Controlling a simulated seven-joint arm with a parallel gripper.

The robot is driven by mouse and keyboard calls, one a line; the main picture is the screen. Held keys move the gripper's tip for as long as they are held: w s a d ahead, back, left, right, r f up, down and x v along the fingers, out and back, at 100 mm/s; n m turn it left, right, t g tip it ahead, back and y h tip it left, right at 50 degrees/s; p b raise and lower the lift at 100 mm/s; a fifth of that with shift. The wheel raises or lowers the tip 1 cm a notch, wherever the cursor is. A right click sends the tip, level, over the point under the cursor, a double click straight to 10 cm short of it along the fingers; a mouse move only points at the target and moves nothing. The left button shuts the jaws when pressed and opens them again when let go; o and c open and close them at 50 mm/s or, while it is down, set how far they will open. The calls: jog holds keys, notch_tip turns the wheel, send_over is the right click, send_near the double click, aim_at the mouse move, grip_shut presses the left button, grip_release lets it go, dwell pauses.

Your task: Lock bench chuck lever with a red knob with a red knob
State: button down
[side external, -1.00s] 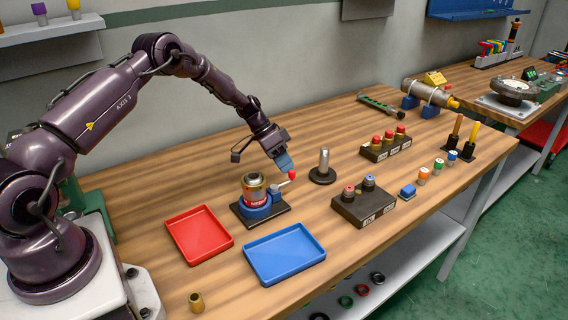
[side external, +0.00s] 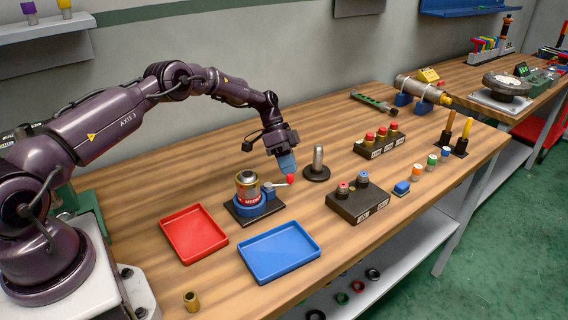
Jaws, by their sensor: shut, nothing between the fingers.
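The bench chuck (side external: 252,205) is a blue ring on a dark square base, with a brass-coloured can-like part (side external: 246,180) standing upright in it. Its lever (side external: 275,185) sticks out to the right and ends in a red knob (side external: 290,179). My gripper (side external: 288,165) is shut and empty, pointing down with its blue fingertips just above the red knob. I cannot tell whether the fingertips touch the knob.
A grey post on a round black base (side external: 317,172) stands close to the right of the knob. A red tray (side external: 194,233) and a blue tray (side external: 279,252) lie in front. Black blocks holding knobbed parts (side external: 358,205) and (side external: 379,148) stand farther right.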

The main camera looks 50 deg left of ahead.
jog(key=d+m+g, duration=0.1)
jog(key=m, duration=0.1)
jog(key=d+m+g, duration=0.1)
jog(key=m, duration=0.1)
jog(key=shift+s+d+g+y, duration=0.15)
jog(key=shift+s+g+y, duration=0.05)
jog(key=shift+g+y, duration=0.1)
jog(key=shift+s+d, duration=0.2)
jog(key=shift+d, duration=0.2)
jog(key=shift+s+d+m+g, duration=0.3)
jog(key=shift+m+g, duration=0.1)
jog(key=shift+m, duration=0.4)
jog(key=shift+s+d, duration=0.15)
jog(key=shift+d, duration=0.1)
jog(key=shift+s+d+m+g+y, duration=0.3)
jog(key=shift+m+y, duration=0.1)
jog(key=shift+m, duration=0.2)
jog(key=shift+w+a, duration=0.1)
